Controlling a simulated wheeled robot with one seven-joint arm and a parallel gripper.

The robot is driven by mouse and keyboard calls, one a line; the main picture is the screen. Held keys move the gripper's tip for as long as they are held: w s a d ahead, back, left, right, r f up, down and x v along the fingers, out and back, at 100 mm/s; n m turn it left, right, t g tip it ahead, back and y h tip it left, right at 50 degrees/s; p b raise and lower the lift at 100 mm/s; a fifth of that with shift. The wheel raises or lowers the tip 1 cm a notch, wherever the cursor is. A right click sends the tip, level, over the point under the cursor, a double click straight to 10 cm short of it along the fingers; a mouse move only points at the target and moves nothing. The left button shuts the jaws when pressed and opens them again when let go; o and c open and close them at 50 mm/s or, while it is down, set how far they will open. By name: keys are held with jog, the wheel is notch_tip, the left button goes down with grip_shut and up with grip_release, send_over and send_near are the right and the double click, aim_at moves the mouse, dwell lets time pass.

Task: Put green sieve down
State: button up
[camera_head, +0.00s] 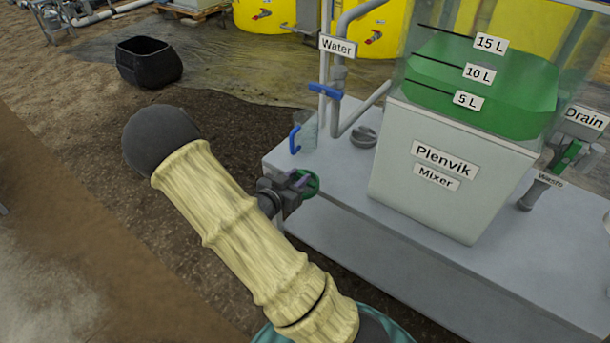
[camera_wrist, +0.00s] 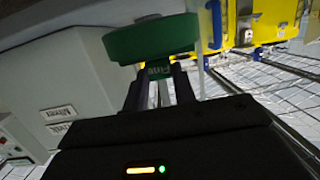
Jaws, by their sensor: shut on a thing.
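The green sieve (camera_wrist: 150,38) fills the upper middle of the wrist view, its round rim seen from the side. Its tab, with lettering that seems to read "Fine", sits between the fingers of my gripper (camera_wrist: 160,84). My gripper is shut on this tab. In the head view my gripper (camera_head: 286,187) is at the near left edge of the grey bench, with part of the green sieve (camera_head: 311,183) showing beyond it. The gap between sieve and bench is hard to judge.
The Plenvik mixer (camera_head: 440,170) with green liquid stands on the grey bench (camera_head: 350,195). A clear jug with a blue handle (camera_head: 303,133) and a dark grey round part (camera_head: 364,137) stand near the Water pipe. A black tub (camera_head: 148,62) is on the ground.

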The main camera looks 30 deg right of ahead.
jog(key=w+a+r+n+t+y+p, duration=0.5)
jog(key=a+r+p, duration=0.3)
jog(key=p, duration=0.8)
jog(key=s+a+r+n+t+y+p, duration=0.2)
jog(key=a+n+y+p, duration=0.6)
jog(key=p, duration=0.8)
jog(key=s+t+y, duration=0.1)
jog(key=s+t, duration=0.1)
jog(key=s, duration=0.1)
jog(key=shift+r, duration=0.25)
jog(key=shift+a, duration=0.15)
